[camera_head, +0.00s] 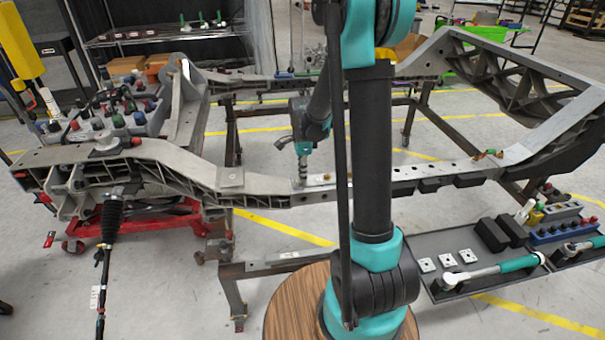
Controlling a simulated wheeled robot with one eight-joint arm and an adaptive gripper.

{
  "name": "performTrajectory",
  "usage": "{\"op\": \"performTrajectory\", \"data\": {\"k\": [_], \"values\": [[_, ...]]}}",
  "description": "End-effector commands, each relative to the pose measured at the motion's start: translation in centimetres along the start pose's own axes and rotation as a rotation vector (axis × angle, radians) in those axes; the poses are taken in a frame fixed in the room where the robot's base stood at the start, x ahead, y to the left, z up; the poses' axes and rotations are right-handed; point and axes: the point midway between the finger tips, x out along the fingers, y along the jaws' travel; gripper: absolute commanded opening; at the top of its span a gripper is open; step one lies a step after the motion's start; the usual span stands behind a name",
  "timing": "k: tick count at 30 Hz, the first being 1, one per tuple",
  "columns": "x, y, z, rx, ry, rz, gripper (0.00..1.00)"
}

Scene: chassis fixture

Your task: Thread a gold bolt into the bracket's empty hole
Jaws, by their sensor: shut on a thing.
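My gripper (302,174) points straight down at the near chassis rail, left of my arm's dark column. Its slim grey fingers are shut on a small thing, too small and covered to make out. The fingertips are at or just above a pale flat bracket (318,184) on the rail. A small gold spot, apparently a bolt (326,177), shows on the bracket just right of the fingertips. I cannot make out an empty hole there. More gold or copper-coloured pieces (487,154) lie farther right on the rail.
The grey chassis frame (165,155) stands on a dark stand. A wooden round top (290,305) is at my arm's foot. A dark tray (420,247) at right holds square plates and a torque wrench (490,271). Part of the rail is hidden behind my arm.

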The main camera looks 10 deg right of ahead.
Motion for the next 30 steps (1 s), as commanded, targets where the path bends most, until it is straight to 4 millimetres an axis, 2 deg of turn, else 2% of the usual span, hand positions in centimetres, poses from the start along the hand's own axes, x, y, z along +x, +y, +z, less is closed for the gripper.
{"op": "performTrajectory", "data": {"k": [24, 30], "values": [[0.47, 0.14, -0.1, 1.055, 0.003, 0.003, 0.0], [0.5, 0.14, -0.1, 1.167, 0.004, 0.003, 0.0]]}}
